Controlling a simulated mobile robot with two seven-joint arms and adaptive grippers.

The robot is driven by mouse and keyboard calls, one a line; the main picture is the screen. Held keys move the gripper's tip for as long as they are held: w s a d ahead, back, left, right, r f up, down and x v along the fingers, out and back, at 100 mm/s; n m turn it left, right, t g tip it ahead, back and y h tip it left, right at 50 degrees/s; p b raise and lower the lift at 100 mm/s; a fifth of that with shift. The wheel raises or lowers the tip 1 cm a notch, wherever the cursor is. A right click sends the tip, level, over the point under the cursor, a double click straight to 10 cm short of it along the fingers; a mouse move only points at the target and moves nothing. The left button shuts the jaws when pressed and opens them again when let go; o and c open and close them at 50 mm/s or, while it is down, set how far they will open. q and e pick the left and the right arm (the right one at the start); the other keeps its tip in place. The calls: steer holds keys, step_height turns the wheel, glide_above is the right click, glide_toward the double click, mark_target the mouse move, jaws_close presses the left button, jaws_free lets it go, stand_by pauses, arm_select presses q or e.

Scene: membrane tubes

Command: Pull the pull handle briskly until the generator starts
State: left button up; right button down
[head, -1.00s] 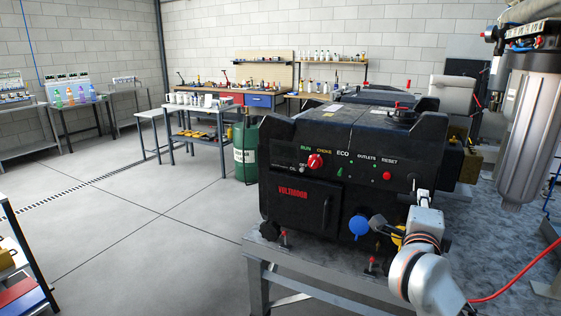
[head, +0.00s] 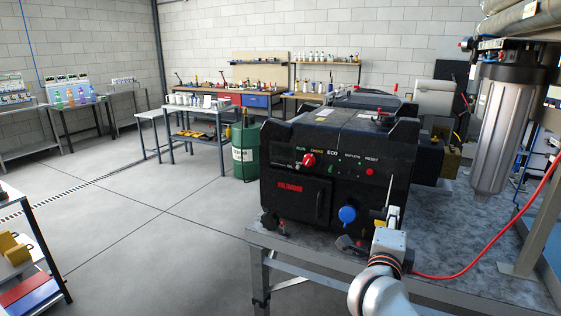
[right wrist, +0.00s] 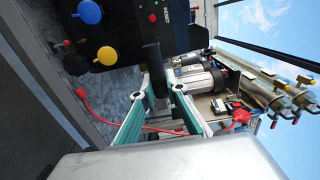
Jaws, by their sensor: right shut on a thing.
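The black generator (head: 295,205) stands on a metal table, its front panel with red switch and blue cap (head: 347,214) facing me. My right gripper (head: 393,214) is at the lower right of the generator's front. In the right wrist view, its teal fingers (right wrist: 158,80) are shut on a black bar-like piece, which I take as the pull handle (right wrist: 150,57). The handle is mostly hidden by the gripper in the head view. I cannot make out a cord. My left gripper is not in view.
The metal table (head: 460,240) has bare room to the right of the generator. A red hose (head: 480,262) runs across it. A green cylinder (head: 244,150) stands on the floor behind. Open floor lies to the left.

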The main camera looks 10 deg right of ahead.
steer(key=b+x, duration=0.1)
steer(key=x, duration=2.1)
steer(key=shift+w+f, duration=0.15)
steer(key=shift+f, duration=0.05)
steer(key=c, duration=1.7)
jaws_free()
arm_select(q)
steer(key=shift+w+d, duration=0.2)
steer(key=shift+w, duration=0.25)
arm_select(e)
steer(key=shift+r, duration=0.1)
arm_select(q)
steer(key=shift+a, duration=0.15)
arm_select(e)
steer(key=shift+s+a, duration=0.15)
steer(key=shift+s, duration=0.1)
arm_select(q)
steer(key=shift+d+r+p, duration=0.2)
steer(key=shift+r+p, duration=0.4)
arm_select(e)
steer(key=v, duration=0.8)
steer(key=shift+s+a, duration=0.1)
steer(key=shift+s, duration=0.1)
